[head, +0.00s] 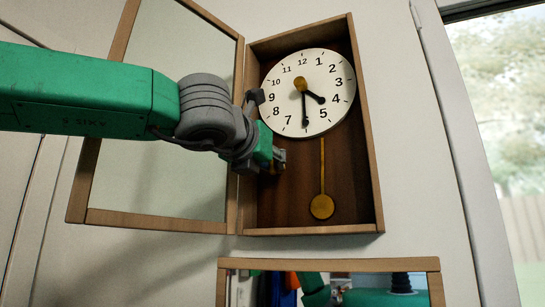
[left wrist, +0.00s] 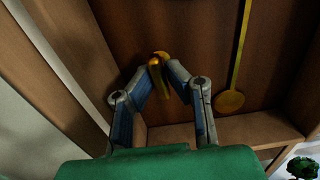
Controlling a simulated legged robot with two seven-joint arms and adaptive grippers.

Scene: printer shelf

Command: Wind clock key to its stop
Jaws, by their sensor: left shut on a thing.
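The clock has a white round face (head: 322,108) with black hands, set in an open brown wooden case (head: 345,185). A brass pendulum (head: 321,207) hangs below the face, and it also shows in the left wrist view (left wrist: 229,102). My left gripper (head: 279,157) is inside the lower left part of the case. In the left wrist view its fingers (left wrist: 161,75) are shut on a small brass key (left wrist: 158,62) in front of the back panel. The key is mostly hidden in the head view. My right gripper is not in view.
The glazed door (head: 165,125) of the case stands open to the left, behind my left arm. The case's side wall (left wrist: 65,65) is close to the left gripper. A wood-framed mirror (head: 330,265) is below the case. A window (head: 505,130) is at the right.

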